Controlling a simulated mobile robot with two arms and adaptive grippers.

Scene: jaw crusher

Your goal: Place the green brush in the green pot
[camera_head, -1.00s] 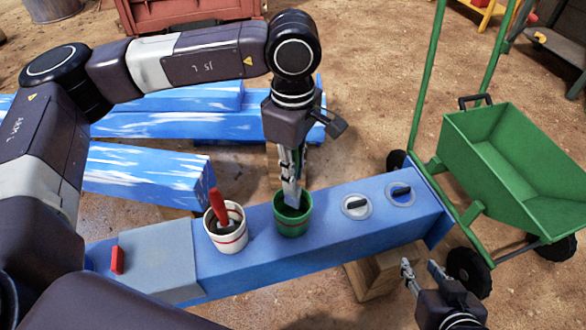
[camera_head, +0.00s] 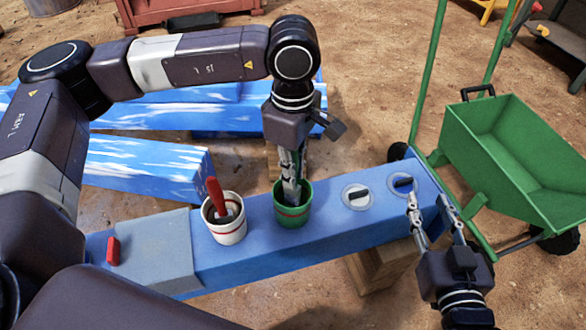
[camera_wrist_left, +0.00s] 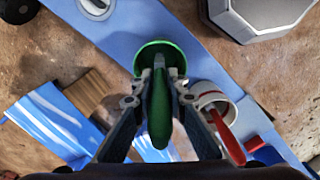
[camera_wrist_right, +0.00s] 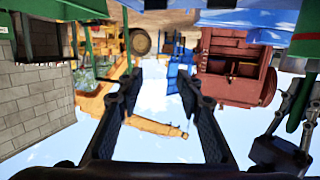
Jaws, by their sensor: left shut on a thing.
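The green pot (camera_head: 293,213) stands upright on the blue beam, right of a white pot. My left gripper (camera_head: 291,196) points down into the mouth of the green pot. In the left wrist view it is shut on the green brush (camera_wrist_left: 160,115), whose handle shows between the fingers. The brush's lower end lies over the green pot's mouth (camera_wrist_left: 148,50) and is hidden, so I cannot tell whether it touches the bottom. My right gripper (camera_head: 431,205) is open and empty near the beam's right end; its spread fingers also show in the right wrist view (camera_wrist_right: 165,100).
The white pot (camera_head: 229,232) with red bands holds a red-handled brush (camera_head: 216,195). Two round fittings with dark handles (camera_head: 357,197) (camera_head: 403,185) sit on the beam (camera_head: 335,228). A green wheelbarrow (camera_head: 530,155) stands at right. Blue-and-white beams (camera_head: 150,170) lie behind.

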